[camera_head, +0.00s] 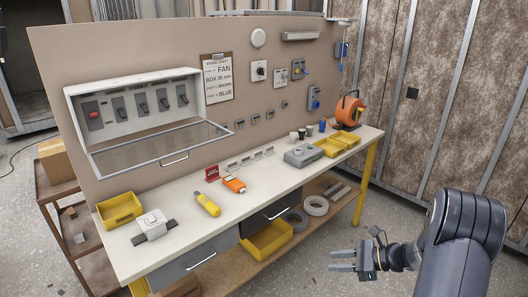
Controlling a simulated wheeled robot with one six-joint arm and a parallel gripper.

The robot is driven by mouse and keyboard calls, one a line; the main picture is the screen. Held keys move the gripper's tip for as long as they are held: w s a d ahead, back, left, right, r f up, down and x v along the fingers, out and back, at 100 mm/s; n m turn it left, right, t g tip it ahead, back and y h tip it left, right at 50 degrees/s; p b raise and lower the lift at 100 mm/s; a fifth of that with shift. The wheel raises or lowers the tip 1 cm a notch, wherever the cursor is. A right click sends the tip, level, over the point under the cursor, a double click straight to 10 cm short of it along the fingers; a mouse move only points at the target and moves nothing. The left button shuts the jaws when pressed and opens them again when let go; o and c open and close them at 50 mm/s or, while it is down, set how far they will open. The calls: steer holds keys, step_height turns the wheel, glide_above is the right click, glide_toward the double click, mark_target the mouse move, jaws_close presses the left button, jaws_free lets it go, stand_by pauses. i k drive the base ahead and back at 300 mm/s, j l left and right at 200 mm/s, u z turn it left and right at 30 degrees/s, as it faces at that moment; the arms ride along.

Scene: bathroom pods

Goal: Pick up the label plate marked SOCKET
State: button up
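Several small pale label plates (246,160) stand in a short row on the white workbench top (180,226), towards the backboard. Their lettering is too small to read, so I cannot tell which one is marked SOCKET. A red sign (212,173) with pale text stands at the left end of the row. My gripper (334,260) is at the lower right, in front of the bench and apart from the plates. Its two fingers point left with a gap between them, and nothing is between them.
A yellow-and-grey tool (207,204) and an orange meter (234,184) lie in front of the plates. A grey drawer (268,214) is under the bench.

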mark_target(270, 150)
steer(key=i+l+u, duration=0.25)
steer(key=i, duration=0.2)
steer(key=i+l+u, duration=0.55)
steer(key=i+l, duration=0.2)
steer(key=i+l+u, duration=0.25)
steer(key=l, duration=0.3)
steer(key=i+l+u, duration=0.25)
steer(key=l, duration=0.3)
steer(key=i+l+u, duration=0.25)
steer(key=l, duration=0.35)
steer(key=i+l+u, duration=0.25)
steer(key=l, duration=0.4)
steer(key=l+u, duration=0.3)
steer(key=l, duration=0.35)
steer(key=i, duration=0.05)
